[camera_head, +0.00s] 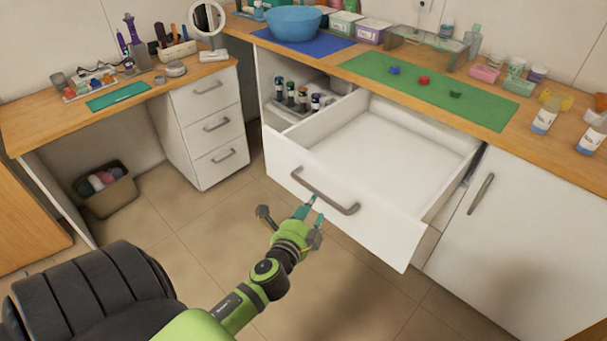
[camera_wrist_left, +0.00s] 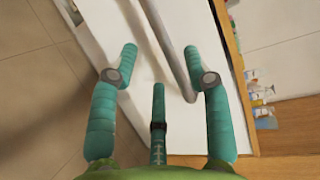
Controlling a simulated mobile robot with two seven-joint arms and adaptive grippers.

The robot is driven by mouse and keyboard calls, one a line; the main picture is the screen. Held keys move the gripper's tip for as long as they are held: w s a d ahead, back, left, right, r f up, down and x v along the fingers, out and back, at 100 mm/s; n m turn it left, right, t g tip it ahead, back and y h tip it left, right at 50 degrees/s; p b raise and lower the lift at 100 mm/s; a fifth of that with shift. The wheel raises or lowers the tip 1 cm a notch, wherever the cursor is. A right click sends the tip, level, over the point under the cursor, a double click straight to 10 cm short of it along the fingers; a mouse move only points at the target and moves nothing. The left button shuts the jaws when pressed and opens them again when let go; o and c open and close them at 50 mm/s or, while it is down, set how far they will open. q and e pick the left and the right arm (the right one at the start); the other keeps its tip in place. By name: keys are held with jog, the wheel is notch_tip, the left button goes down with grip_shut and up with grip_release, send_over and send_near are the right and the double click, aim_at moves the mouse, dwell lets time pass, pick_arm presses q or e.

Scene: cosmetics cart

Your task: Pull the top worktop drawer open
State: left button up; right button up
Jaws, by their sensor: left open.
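The top worktop drawer (camera_head: 385,152) is pulled out from under the wooden worktop. A grey bar handle (camera_head: 325,190) runs across the drawer front. My left gripper (camera_head: 308,212) is in front of the drawer, just below the handle. In the left wrist view the gripper (camera_wrist_left: 160,62) has its teal fingers spread, with the handle (camera_wrist_left: 170,50) running beyond and between the fingertips, not clasped. My right gripper is not in view.
A white cupboard door with a grey handle (camera_head: 480,193) is right of the drawer. A green mat (camera_head: 430,90) and a blue bowl (camera_head: 293,23) lie on the worktop. A desk with three drawers (camera_head: 213,120) and a basket (camera_head: 107,190) stand left. The floor before the drawer is clear.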

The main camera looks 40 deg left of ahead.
pick_arm(q)
jog(key=shift+v, duration=2.3)
jog(key=s+d+f+n+g+h, duration=0.1)
jog(key=s+d+f+n+g, duration=0.2)
jog(key=f, duration=0.7)
jog(key=s+d+f+n+g+h, duration=0.15)
jog(key=s+f, duration=0.35)
jog(key=f, duration=0.5)
jog(key=s+d+f+n+g+h, duration=0.1)
jog(key=s+d+f+n+g, duration=0.2)
jog(key=f, duration=0.8)
jog(key=s+f+n+g, duration=0.1)
jog(key=s+f+g, duration=0.1)
jog(key=s+f, duration=0.2)
jog(key=s+d+f+n+g+h, duration=0.1)
jog(key=s+f, duration=0.3)
jog(key=s, duration=0.7)
jog(key=s+d+f+n+g, duration=0.1)
jog(key=s+f+n+g, duration=0.2)
jog(key=s, duration=0.5)
jog(key=shift+s+d+f, duration=0.25)
jog(key=shift+f, duration=0.45)
